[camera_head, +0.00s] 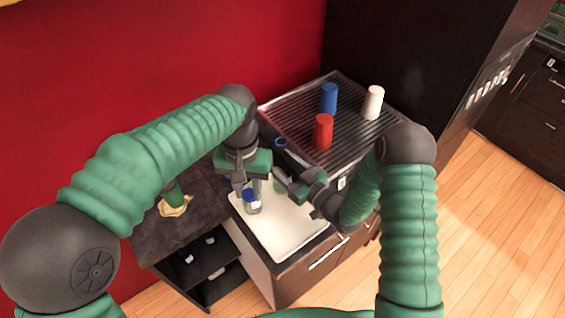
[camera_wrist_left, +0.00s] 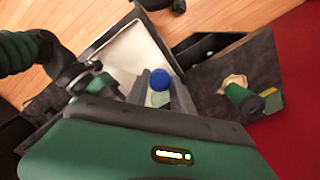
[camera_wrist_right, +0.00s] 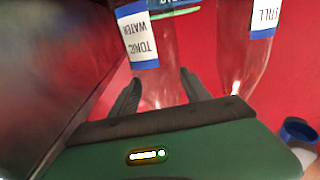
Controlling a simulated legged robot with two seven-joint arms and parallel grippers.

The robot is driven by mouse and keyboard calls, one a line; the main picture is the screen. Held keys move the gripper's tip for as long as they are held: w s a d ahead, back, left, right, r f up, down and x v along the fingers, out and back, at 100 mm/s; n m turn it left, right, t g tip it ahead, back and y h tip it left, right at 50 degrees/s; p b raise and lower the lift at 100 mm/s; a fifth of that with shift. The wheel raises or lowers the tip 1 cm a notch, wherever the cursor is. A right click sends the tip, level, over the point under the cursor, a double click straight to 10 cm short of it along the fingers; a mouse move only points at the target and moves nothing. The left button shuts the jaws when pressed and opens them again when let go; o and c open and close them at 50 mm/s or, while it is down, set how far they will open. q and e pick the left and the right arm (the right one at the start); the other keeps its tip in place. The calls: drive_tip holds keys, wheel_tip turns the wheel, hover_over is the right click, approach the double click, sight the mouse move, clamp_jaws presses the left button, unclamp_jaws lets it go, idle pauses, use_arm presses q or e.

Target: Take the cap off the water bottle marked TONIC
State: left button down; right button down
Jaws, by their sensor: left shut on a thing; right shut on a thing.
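In the right wrist view, a clear bottle (camera_wrist_right: 166,55) has a white and blue label reading TONIC WATER upside down. My right gripper (camera_wrist_right: 163,85) is shut on this bottle, with a finger on each side. In the head view my right gripper (camera_head: 282,178) comes in from the right, beside the left one. My left gripper (camera_wrist_left: 162,95) points down over the counter and is shut on a blue cap (camera_wrist_left: 160,80). In the head view this cap (camera_head: 250,194) tops a clear bottle. I cannot tell whether that bottle is the TONIC one.
A second bottle labelled STILL (camera_wrist_right: 262,20) stands close by in the right wrist view. Blue, red (camera_head: 323,131) and white (camera_head: 373,102) cups stand on a ribbed drainer behind.

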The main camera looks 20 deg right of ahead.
drive_tip(key=shift+w+d+f, duration=0.1)
drive_tip(key=shift+w+f, duration=0.05)
drive_tip(key=shift+f, duration=0.25)
drive_tip(key=c, duration=0.5)
unclamp_jaws()
drive_tip(key=shift+a+r, duration=0.1)
drive_tip(key=shift+a, duration=0.2)
